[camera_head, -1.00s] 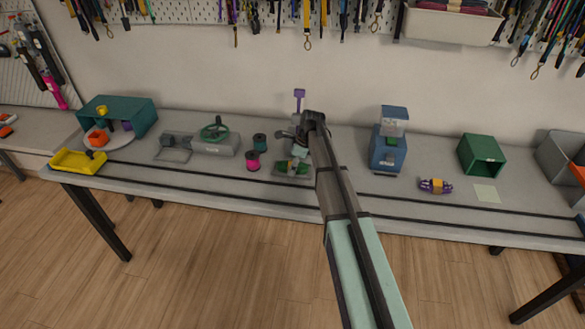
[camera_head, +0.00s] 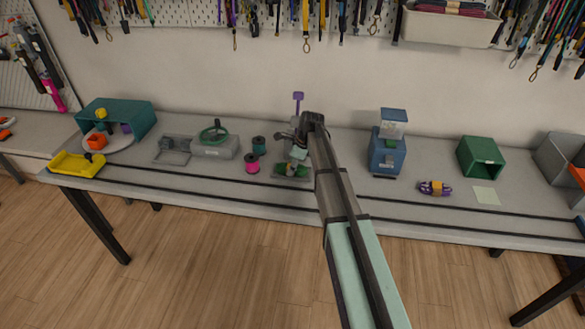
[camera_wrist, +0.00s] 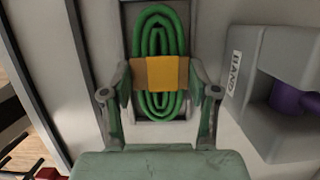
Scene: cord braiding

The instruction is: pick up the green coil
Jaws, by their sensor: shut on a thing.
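The green coil (camera_wrist: 160,30) is an oval bundle of cord wrapped by an orange-yellow band (camera_wrist: 160,74). It lies in a grey holder, whose edge shows around it in the wrist view. My gripper (camera_wrist: 161,80) has one finger on each side of the band and is shut on the coil there. In the head view my gripper (camera_head: 297,154) is low over the table's middle, and part of the green coil (camera_head: 283,170) shows just below it. The rest of the coil is hidden there by the gripper.
A grey block with a label and a purple piece (camera_wrist: 290,98) stands close on the right in the wrist view. Pink (camera_head: 252,164) and teal (camera_head: 259,144) spools stand left of my gripper. A blue machine (camera_head: 387,152) stands to the right, beyond clear table.

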